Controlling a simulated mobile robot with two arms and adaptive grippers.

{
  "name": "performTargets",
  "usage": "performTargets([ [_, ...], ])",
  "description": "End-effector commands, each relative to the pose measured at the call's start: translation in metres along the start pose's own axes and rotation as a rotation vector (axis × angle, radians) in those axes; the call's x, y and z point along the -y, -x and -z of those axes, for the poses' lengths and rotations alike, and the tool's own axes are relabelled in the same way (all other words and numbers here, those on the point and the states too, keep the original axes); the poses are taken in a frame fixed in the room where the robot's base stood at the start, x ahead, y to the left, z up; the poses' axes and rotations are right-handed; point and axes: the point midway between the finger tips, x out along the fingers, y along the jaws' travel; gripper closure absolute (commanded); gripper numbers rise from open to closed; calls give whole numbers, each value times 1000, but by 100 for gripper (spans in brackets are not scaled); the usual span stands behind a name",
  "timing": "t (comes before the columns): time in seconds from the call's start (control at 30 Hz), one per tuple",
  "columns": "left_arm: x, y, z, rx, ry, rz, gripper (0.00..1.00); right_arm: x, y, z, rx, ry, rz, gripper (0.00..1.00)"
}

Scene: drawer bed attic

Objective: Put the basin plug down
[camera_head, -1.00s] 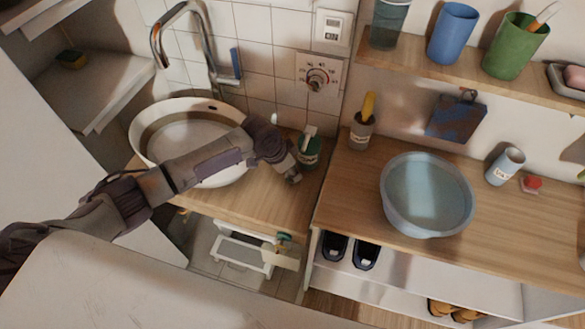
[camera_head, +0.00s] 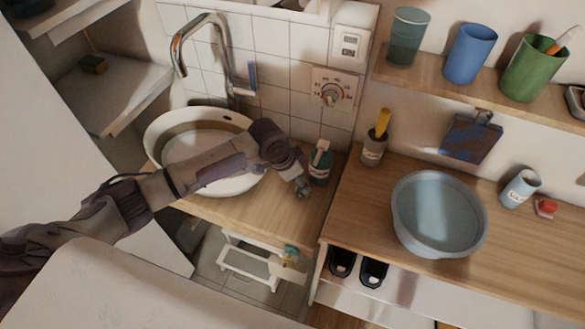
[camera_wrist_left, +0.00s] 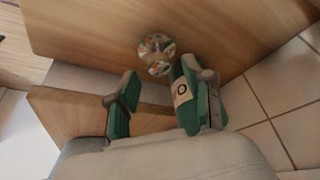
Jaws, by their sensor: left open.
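A small round shiny piece, which looks like the basin plug (camera_wrist_left: 156,55), rests on the wooden counter just beyond my fingertips in the left wrist view. My left gripper (camera_wrist_left: 160,92) is open, its two green-padded fingers apart with nothing held between them. In the head view my left gripper (camera_head: 302,190) is low over the counter, right of the white basin (camera_head: 160,140) and in front of the green soap bottle (camera_head: 320,168). The plug cannot be made out there. My right gripper is not in view.
The labelled soap bottle (camera_wrist_left: 181,92) stands close to my right finger in the wrist view. A blue-grey tub (camera_head: 405,225) and a brush holder (camera_head: 373,152) stand on the counter to the right. A tap (camera_head: 215,50) rises behind the basin.

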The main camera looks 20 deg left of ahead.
Motion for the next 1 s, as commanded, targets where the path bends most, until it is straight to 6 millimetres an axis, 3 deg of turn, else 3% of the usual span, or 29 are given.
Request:
performTargets([
  [0.2, 1, 49, 0, -2, -1, 3, 49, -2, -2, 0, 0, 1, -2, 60],
  [0.4, 1, 80, 0, -1, 1, 2, 49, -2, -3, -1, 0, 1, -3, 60],
  [0.6, 0, 91, 0, 0, 0, 0, 49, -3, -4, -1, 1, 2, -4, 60],
  [1.0, 0, 91, 0, 0, 0, 0, 49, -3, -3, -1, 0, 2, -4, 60],
])
